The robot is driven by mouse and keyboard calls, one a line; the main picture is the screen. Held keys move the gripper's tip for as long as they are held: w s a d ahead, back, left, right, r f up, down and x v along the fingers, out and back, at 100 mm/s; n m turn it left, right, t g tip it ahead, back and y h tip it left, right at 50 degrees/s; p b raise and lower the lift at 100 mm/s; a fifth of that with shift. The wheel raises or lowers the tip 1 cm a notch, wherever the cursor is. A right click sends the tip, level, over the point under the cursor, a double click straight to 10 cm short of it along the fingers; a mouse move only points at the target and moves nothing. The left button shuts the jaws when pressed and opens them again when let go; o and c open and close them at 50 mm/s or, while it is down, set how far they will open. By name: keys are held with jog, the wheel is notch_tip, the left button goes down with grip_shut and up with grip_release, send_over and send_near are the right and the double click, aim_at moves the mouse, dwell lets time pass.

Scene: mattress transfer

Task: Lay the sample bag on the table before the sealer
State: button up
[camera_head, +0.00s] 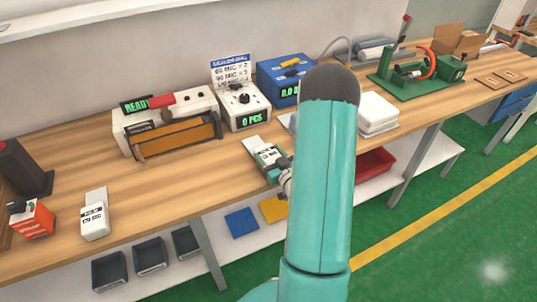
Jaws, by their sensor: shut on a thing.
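The sealer (178,132) stands at the back left of the wooden table (180,185). It has a lit READY display, a red-handled bar and an orange-brown front. My gripper (270,165) is at the table's front edge, right of and nearer than the sealer, partly hidden by my teal arm. It is shut on a pale bag with a dark-printed label (264,149), which looks like the sample bag. I cannot tell whether the bag touches the table. A second white labelled pouch (94,216) lies at the front left.
A dial box (244,113) reading 0 PCS, a settings sign (232,70) and a blue box (280,72) stand right of the sealer. A red carton (33,222) and black stand (27,168) are at left. White trays (377,113) lie right. Table before the sealer is clear.

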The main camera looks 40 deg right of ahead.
jog(key=shift+w+f, duration=0.1)
jog(key=shift+f, duration=0.1)
jog(key=o, duration=1)
jog(key=shift+o, duration=0.2)
jog(key=shift+f, duration=0.1)
